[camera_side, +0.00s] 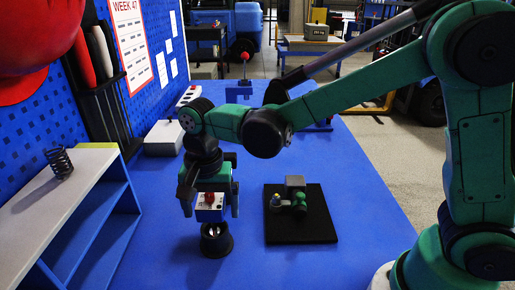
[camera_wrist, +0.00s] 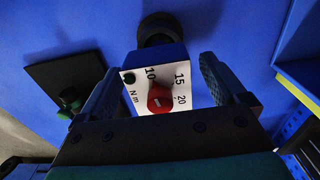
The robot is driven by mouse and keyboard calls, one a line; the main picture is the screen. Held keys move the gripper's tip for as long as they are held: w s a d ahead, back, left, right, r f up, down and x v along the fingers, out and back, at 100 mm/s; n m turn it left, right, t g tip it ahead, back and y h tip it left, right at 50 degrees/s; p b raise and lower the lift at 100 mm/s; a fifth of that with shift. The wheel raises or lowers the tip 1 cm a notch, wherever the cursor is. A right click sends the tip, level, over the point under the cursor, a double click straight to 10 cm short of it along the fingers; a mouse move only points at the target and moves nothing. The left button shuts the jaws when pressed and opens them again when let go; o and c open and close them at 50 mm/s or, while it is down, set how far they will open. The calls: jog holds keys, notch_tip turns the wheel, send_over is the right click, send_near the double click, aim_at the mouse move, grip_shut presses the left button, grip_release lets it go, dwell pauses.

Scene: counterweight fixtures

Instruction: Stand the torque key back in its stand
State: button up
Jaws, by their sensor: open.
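The torque key (camera_side: 210,212) is a blue block with a white face and a red knob. In the wrist view the torque key (camera_wrist: 140,78) shows a scale marked 10, 15, 20 and N m. It is upright right above the black round stand (camera_side: 216,246), and its lower end meets the stand's mouth. I cannot tell how deep it sits. The stand (camera_wrist: 157,27) also shows behind the key in the wrist view. My gripper (camera_side: 211,198) is open, pointing down, with one finger on each side of the key. In the wrist view my gripper (camera_wrist: 158,72) shows gaps beside the key.
A black plate (camera_side: 301,228) with a small green and grey fixture lies to the right of the stand. A shelf (camera_side: 70,190) with a coil spring (camera_side: 60,163) stands at left. A grey box (camera_side: 164,138) sits farther back. The blue table in front is clear.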

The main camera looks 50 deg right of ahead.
notch_tip(320, 180, up, 12)
jog(key=shift+r, duration=0.1)
jog(key=s+d+f+n+t, duration=0.3)
jog(key=d+n, duration=0.1)
jog(key=d, duration=0.2)
jog(key=s+d+f+n+t, duration=0.3)
jog(key=d+n+t, duration=0.1)
jog(key=d+n, duration=0.1)
jog(key=shift+s+d+f, duration=0.2)
jog(key=shift+s+d, duration=0.2)
jog(key=shift+d, duration=0.15)
dwell(0.7)
